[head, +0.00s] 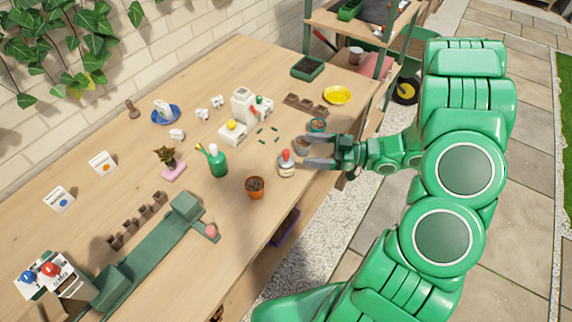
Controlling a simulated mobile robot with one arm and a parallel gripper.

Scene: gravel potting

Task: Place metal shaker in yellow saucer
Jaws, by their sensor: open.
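The yellow saucer (337,95) lies at the far right end of the table and looks empty. A small silvery container with a red-orange top (286,169), which looks like the metal shaker, stands upright near the table's right edge. My gripper (306,151) is open, coming in from the right with its fingers pointing left. A grey pot (301,146) with brownish contents shows at the fingertips, partly hidden by them. The shaker is just left of the nearer finger; I cannot tell if they touch.
A teal pot (317,125) stands behind my gripper, toward the saucer. A terracotta pot (255,188) and green bottle (217,161) stand nearer and left. A brown seed tray (305,104) lies beside the saucer, and a dark green tray (307,68) lies behind. Bare wood separates many items.

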